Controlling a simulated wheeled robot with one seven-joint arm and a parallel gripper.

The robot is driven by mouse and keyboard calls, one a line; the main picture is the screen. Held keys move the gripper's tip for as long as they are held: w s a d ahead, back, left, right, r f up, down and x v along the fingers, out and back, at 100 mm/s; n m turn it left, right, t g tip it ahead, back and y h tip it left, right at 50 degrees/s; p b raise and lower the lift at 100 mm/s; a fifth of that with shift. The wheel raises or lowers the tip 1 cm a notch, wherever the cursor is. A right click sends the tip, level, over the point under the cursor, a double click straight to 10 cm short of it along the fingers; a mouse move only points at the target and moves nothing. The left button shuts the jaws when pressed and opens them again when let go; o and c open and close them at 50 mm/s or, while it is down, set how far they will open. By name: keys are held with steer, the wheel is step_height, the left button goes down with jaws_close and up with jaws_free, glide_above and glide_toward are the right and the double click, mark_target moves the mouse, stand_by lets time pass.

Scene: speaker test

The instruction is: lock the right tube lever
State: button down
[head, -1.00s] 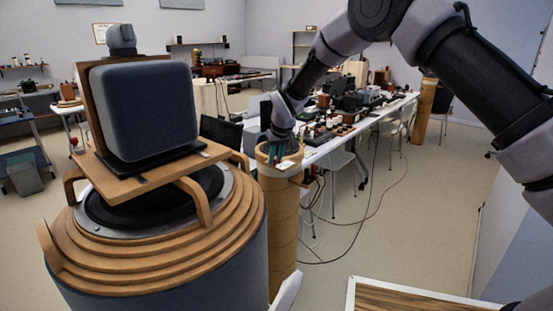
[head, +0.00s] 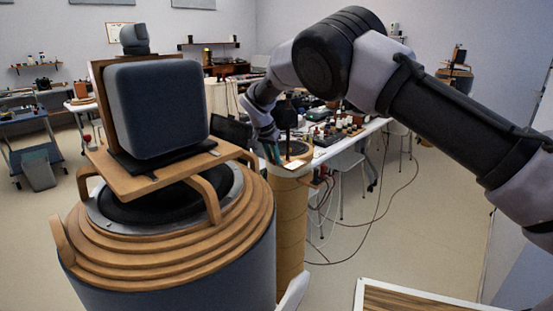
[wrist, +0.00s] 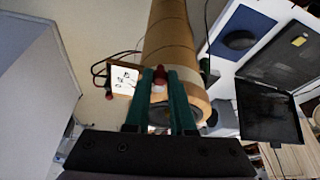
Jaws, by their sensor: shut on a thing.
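The tan tube (head: 287,225) stands upright just right of the large speaker in the head view. It also shows in the wrist view (wrist: 172,45), running up from between the finger ends. My gripper (head: 271,153) is at the left side of the tube's top. In the wrist view, my gripper's green fingers (wrist: 161,75) are shut on a small red knob (wrist: 160,76), which I take as the lever's end. The rest of the lever is hidden by the fingers. I cannot tell the lever's angle.
The large speaker (head: 160,235) with wooden rings stands close on the left, carrying a boxy grey speaker (head: 155,108). A cluttered white table (head: 345,143) is behind the tube. Cables lie on the floor to the right. A wood-topped panel (head: 410,300) is at the front right.

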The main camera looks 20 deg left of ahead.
steer(key=shift+w+a+m+h, duration=0.15)
steer(key=shift+a+m+h, duration=0.35)
steer(key=shift+m, duration=0.6)
steer(key=shift+g, duration=0.3)
steer(key=c, duration=0.8)
jaws_free()
steer(key=shift+o, duration=0.2)
steer(key=v, duration=1)
steer(key=shift+r, duration=0.35)
